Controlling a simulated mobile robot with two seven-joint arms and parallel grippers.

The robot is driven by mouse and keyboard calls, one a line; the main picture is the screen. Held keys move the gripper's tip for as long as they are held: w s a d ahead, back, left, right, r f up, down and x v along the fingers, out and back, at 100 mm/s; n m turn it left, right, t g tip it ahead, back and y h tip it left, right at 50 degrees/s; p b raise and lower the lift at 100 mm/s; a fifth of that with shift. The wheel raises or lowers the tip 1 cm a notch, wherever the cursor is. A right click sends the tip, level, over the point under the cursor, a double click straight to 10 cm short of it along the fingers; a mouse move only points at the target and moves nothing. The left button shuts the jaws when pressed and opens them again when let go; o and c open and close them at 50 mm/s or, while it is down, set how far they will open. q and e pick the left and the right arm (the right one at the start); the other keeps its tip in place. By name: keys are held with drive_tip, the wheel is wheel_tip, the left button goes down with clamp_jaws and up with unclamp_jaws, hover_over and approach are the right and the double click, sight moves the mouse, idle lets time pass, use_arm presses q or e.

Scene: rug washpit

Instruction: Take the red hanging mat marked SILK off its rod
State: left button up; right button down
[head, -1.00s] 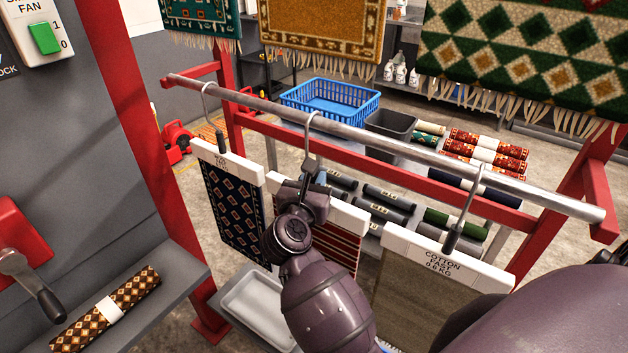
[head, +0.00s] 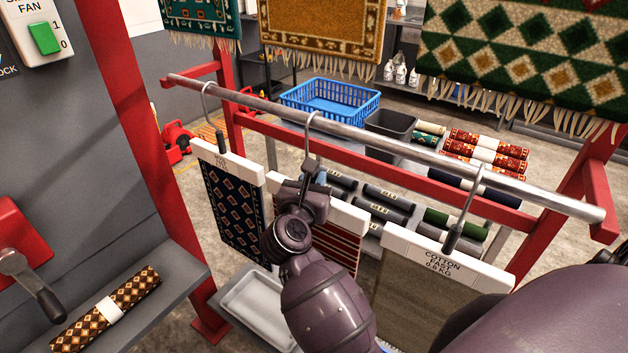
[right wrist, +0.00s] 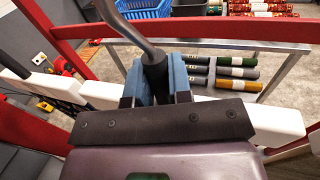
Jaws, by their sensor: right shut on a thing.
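The red striped mat (head: 340,245) hangs from a white bar (head: 352,217) in the middle of the metal rod (head: 400,150). Its hook (head: 309,135) still loops over the rod. My right gripper (head: 314,182) is at the foot of that hook, in front of the bar. In the right wrist view its blue fingers (right wrist: 156,85) are shut on the dark grip (right wrist: 155,75) under the hook. My gripper and arm cover part of the mat and bar, and I cannot read the bar's marking. My left gripper is not in view.
A dark blue patterned mat (head: 233,215) hangs to the left, and a brown mat marked COTTON (head: 420,305) to the right. Red posts (head: 125,130) carry the frame. Behind are a blue basket (head: 330,103) and rolled rugs (head: 485,153). A pale tray (head: 258,310) lies below.

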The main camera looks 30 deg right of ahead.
drive_tip(key=shift+r+p, duration=1.05)
drive_tip(key=shift+r, duration=0.35)
drive_tip(key=shift+r+p, duration=0.7)
drive_tip(key=shift+r, duration=0.2)
